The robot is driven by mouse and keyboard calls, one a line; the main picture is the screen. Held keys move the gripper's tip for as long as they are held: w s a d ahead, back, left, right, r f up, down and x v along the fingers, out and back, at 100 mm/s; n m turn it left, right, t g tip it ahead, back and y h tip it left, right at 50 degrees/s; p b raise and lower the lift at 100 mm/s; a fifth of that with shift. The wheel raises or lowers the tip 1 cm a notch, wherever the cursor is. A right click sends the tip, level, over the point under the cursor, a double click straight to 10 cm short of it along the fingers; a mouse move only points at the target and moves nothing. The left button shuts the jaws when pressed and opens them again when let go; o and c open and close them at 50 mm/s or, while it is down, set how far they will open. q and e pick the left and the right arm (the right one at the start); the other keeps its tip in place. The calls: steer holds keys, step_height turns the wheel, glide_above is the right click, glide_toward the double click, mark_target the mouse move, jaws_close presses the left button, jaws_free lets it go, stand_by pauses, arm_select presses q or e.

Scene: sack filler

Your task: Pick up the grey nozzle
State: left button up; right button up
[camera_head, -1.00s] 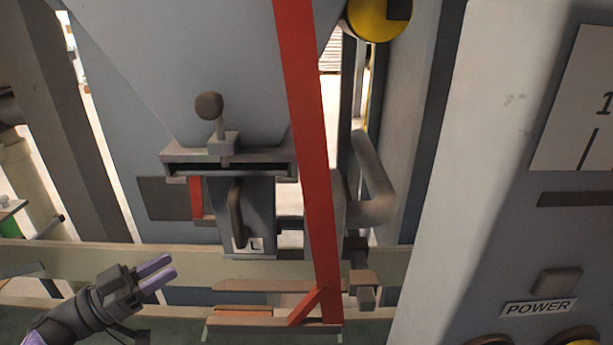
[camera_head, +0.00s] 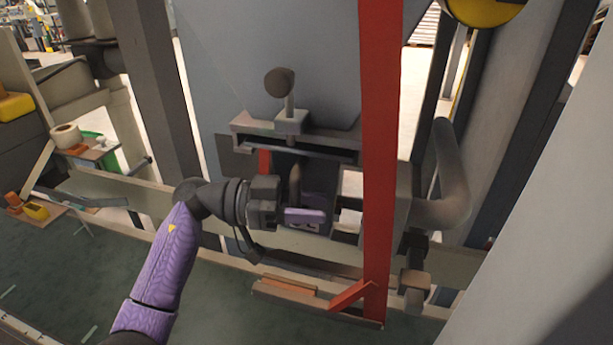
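A dark grey box-like nozzle (camera_head: 320,181) with an upright curved handle (camera_head: 295,180) hangs under the slide gate of the grey hopper; I take it to be the grey nozzle. My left gripper (camera_head: 306,214) is in front of its lower part, with its purple fingers at the lower end of the handle, over most of the L label. The fingers overlap, so I cannot tell whether they are open or shut, or touching the handle. My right gripper is not in view.
A red upright bar (camera_head: 379,150) stands just right of the nozzle. A bent grey pipe (camera_head: 450,180) is beyond it. A pale horizontal rail (camera_head: 150,192) runs behind my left arm. A small shelf (camera_head: 90,150) with a tape roll (camera_head: 65,136) is at left.

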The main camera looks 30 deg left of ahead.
arm_select(q)
jaws_close()
stand_by(1.2)
